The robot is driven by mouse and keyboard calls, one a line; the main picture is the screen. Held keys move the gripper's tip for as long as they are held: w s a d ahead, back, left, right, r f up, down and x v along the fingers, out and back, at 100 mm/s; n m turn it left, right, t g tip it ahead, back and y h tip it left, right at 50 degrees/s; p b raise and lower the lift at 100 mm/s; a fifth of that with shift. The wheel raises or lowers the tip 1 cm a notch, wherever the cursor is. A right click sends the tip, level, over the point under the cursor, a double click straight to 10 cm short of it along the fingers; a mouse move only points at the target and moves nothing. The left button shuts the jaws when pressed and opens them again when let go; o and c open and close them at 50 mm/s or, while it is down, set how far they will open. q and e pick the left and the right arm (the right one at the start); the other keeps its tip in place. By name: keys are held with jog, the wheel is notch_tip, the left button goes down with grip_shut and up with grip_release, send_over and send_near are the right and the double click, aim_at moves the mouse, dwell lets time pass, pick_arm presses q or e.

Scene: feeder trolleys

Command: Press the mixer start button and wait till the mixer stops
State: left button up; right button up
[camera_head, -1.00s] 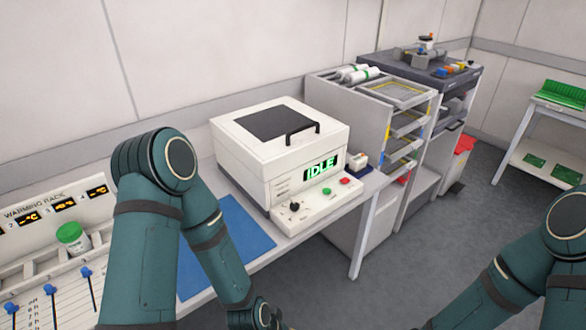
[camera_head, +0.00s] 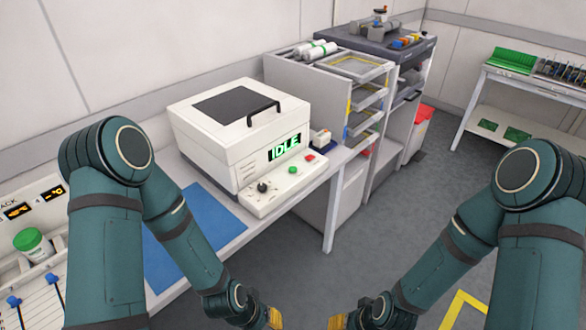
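The mixer (camera_head: 240,140) is a white box with a dark lid window and a black handle, standing on the bench. Its display (camera_head: 284,147) reads IDLE in green. On its front panel are a green button (camera_head: 292,170), a red button (camera_head: 310,157) and a black knob (camera_head: 262,187). My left gripper (camera_head: 275,318) is at the bottom edge, in front of and below the bench, mostly cut off. My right gripper (camera_head: 338,322) is also at the bottom edge, mostly cut off. Both are apart from the mixer. Their fingers are too cropped to judge.
A blue mat (camera_head: 195,235) lies on the bench left of the mixer. The warming rack (camera_head: 35,215) with a green-capped jar (camera_head: 33,243) is at far left. A grey shelf unit (camera_head: 325,80) stands behind right. Floor (camera_head: 400,220) is clear to the right.

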pick_arm(q)
grip_shut()
dwell(1.0)
